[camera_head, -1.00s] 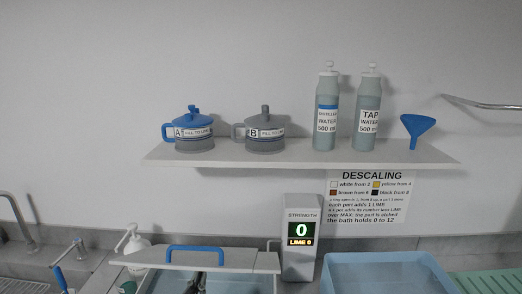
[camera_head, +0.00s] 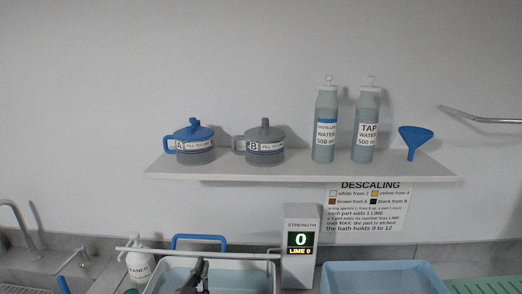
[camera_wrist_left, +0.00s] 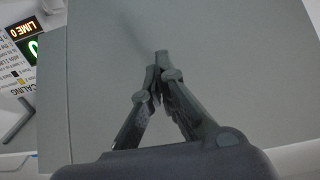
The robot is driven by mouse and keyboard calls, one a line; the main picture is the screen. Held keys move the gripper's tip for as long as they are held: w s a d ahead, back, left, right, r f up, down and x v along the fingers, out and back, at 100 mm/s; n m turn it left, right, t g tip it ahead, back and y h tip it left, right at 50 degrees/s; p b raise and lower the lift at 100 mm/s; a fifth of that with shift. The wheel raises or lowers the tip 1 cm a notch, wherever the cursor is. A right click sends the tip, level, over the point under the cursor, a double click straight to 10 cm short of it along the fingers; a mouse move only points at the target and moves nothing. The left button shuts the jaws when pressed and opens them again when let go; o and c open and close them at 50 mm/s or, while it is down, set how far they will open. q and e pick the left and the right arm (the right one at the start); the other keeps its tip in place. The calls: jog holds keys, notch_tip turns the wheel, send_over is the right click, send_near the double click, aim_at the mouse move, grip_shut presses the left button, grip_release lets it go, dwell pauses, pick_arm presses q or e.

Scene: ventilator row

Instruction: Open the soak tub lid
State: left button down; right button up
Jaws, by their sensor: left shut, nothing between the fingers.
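The soak tub (camera_head: 155,284) is at the bottom of the head view, cut off by the frame edge. Its pale lid (camera_head: 240,255) is raised and shows nearly edge-on, with the blue handle (camera_head: 198,237) behind that edge. My left gripper (camera_head: 193,277) is in front of the lid's edge, over the tub. In the left wrist view its fingers (camera_wrist_left: 160,72) are shut and empty, before a plain grey panel (camera_wrist_left: 240,70) that looks like the lid. I cannot tell whether they touch it. My right gripper is not in view.
The strength display (camera_head: 301,245) stands right of the tub and reads 0, LIME 0. A light blue bath (camera_head: 385,268) is further right. A white pump bottle (camera_head: 138,262) stands left. Jars A (camera_head: 195,143) and B (camera_head: 264,145), two bottles and a funnel sit on the shelf above.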

aim_at(205, 238)
pick_arm(q)
jog(key=shift+r, duration=0.2)
jog(key=shift+w+r+p, duration=0.95)
jog(key=shift+w+r, duration=0.1)
jog(key=shift+r, duration=0.15)
jog(key=shift+w+r, duration=0.2)
jog(key=shift+w, duration=0.05)
jog(key=shift+w+r+p, duration=0.5)
jog(key=shift+w+r, duration=0.05)
jog(key=shift+w, duration=0.05)
jog(key=shift+w+d+r+p, duration=0.15)
jog(key=shift+w+r, duration=0.15)
jog(key=shift+w, duration=0.2)
jog(key=shift+w+a+r+p, duration=0.15)
jog(key=shift+w+r, duration=0.1)
jog(key=shift+w, duration=0.2)
jog(key=shift+d, duration=0.1)
